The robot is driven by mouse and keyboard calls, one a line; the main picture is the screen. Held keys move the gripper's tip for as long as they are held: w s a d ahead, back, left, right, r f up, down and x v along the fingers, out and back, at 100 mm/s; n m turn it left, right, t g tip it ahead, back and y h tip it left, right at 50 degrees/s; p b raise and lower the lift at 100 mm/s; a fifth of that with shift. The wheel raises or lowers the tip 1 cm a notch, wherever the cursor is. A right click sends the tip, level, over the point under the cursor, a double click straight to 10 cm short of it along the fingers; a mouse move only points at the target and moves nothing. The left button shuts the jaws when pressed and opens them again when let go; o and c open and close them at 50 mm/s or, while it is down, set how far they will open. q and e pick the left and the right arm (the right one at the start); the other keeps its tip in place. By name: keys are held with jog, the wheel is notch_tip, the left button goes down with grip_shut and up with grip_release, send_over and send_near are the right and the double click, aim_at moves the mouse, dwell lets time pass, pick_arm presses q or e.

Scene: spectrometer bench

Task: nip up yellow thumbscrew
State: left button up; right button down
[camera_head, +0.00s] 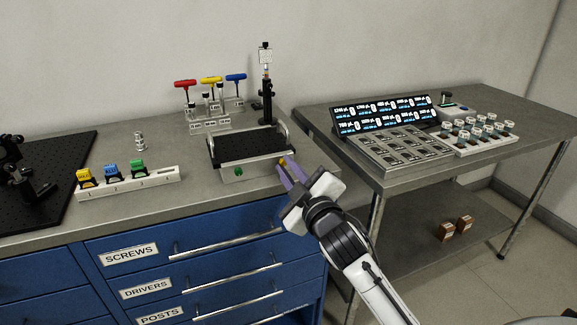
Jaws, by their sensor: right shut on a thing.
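The yellow thumbscrew (282,162) is a small yellow knob at the right end of the front face of the grey stage unit (262,170), which has a black perforated top. My right gripper (284,165) comes in from the lower right, and its fingers are shut on the yellow thumbscrew, hiding part of it. A green thumbscrew (238,171) sits on the same front face, further left. My left gripper is not in view.
A white numbered rack (155,179) with yellow, blue and green pieces lies left on the bench. Behind stand red, yellow and blue T-handle drivers (211,81) and a black post (266,100). A second table (480,157) with trays and a display is at right.

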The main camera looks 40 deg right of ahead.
jog(key=shift+f+m, duration=0.1)
jog(key=shift+m, duration=0.2)
jog(key=c, duration=1.7)
grip_release()
jog(key=shift+c, duration=0.2)
jog(key=shift+s, duration=0.1)
jog(key=v, duration=1)
jog(key=shift+b, duration=0.4)
